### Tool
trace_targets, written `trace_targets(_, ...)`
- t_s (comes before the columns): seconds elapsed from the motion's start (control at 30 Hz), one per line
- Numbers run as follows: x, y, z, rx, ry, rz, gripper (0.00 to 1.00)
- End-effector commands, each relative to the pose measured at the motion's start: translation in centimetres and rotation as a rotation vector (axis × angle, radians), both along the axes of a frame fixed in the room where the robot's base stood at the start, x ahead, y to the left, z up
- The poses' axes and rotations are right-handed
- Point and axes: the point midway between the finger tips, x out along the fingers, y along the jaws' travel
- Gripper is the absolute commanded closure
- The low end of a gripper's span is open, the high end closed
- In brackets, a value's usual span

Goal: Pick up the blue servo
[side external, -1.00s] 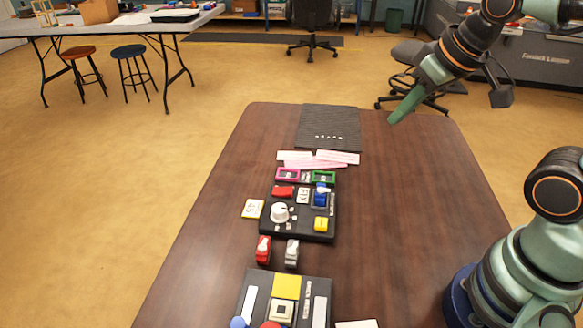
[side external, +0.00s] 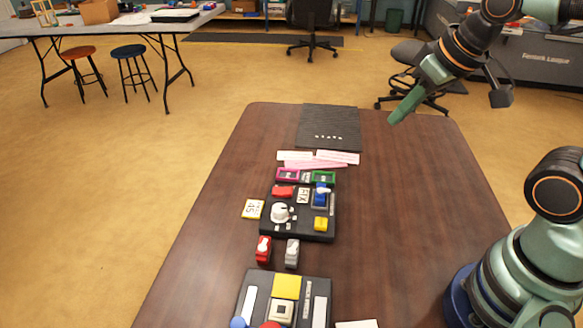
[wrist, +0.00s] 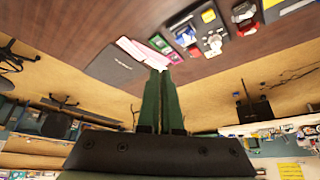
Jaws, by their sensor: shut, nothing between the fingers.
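The blue servo (side external: 321,196) sits at the right side of a black board (side external: 300,226) in the middle of the table, in the side view. It is small, and its lower part is hard to make out. My gripper (side external: 392,121) is green, shut and empty, raised above the far right part of the table. It is well apart from the servo, beyond it and to its right.
A red clip (side external: 263,249) and a grey clip (side external: 292,253) lie nearer. A second board (side external: 257,306) is at the front. A dark mat (side external: 312,119) lies at the back. The table's right side is clear.

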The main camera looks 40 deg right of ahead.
Motion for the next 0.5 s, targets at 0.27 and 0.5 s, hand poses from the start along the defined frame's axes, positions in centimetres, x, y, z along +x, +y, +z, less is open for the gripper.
trace_targets(0.27, 0.0, 0.0, 0.0, 0.0, 0.0, 0.0, 0.12)
trace_targets(0.5, 0.02, 0.01, 0.0, 0.0, 0.001, 0.001, 0.12)
